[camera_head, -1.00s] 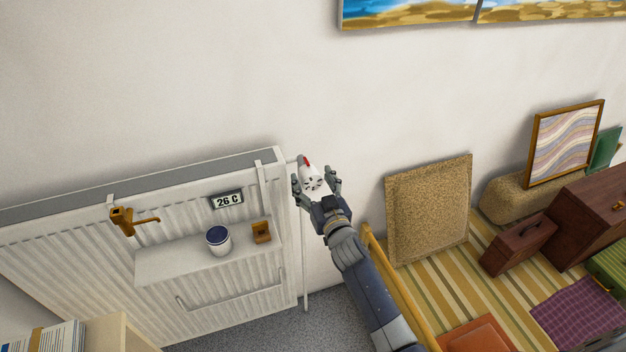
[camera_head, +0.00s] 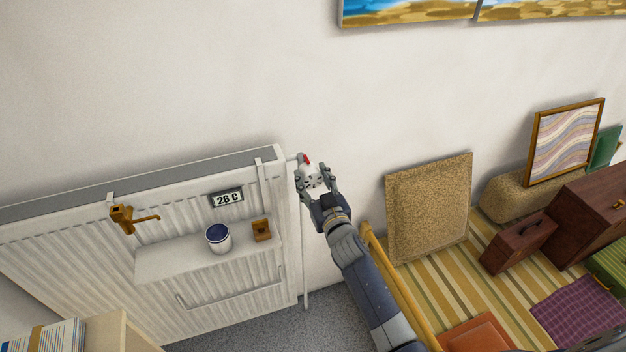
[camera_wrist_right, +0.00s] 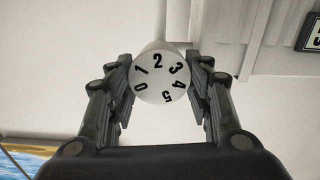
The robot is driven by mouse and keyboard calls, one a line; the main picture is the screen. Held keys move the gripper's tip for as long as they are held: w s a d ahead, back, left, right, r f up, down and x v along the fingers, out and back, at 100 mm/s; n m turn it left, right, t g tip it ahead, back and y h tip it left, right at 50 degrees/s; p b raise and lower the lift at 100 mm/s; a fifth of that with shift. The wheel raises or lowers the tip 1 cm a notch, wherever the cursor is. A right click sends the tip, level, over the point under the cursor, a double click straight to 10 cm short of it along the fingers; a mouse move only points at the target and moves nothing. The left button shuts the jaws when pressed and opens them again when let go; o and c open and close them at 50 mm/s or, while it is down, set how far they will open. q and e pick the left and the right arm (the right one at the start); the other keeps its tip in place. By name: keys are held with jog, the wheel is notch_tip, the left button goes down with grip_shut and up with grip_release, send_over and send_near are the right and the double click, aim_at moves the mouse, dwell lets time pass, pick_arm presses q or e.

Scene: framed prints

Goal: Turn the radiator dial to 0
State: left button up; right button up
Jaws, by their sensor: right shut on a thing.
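The radiator dial (camera_wrist_right: 160,82) is a white round knob with black numbers 0 to 5 on its face. In the right wrist view the 2 is near the top, the 0 at the left and the 5 at the lower right. In the head view the dial (camera_head: 312,178) is at the right end of the white radiator (camera_head: 215,290), mostly hidden by my right gripper. My right gripper (camera_head: 316,181) is shut on the dial, with one finger on each side of it in the wrist view (camera_wrist_right: 160,88). My left gripper is not in view.
A shelf (camera_head: 170,262) on the radiator holds a blue-topped white pot (camera_head: 218,239) and a small wooden block (camera_head: 262,231). A sign (camera_head: 228,198) reads 26 C. A cork board (camera_head: 428,210) leans on the wall at right.

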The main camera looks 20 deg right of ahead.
jog(key=n+b, duration=0.1)
jog(key=n, duration=0.3)
jog(key=shift+a+f, duration=0.1)
jog(key=n+b, duration=0.1)
jog(key=n, duration=0.3)
jog(key=shift+a+n+b, duration=0.15)
jog(key=shift+n+b, duration=0.15)
jog(key=n, duration=0.3)
jog(key=shift+f+n+b, duration=0.15)
jog(key=shift+n+b, duration=0.15)
jog(key=shift+b, duration=0.1)
jog(key=n, duration=0.4)
jog(key=shift+f+b, duration=0.1)
jog(key=shift+b, duration=0.25)
jog(key=n, duration=0.7)
jog(key=shift+f+n, duration=0.1)
jog(key=shift+n, duration=0.3)
jog(key=n+p, duration=0.1)
jog(key=n, duration=0.2)
jog(key=shift+n, duration=0.3)
jog(key=shift+f+n+p, duration=0.1)
jog(key=shift+n+p, duration=0.3)
jog(key=shift+n, duration=1.4)
jog(key=shift+d, duration=0.2)
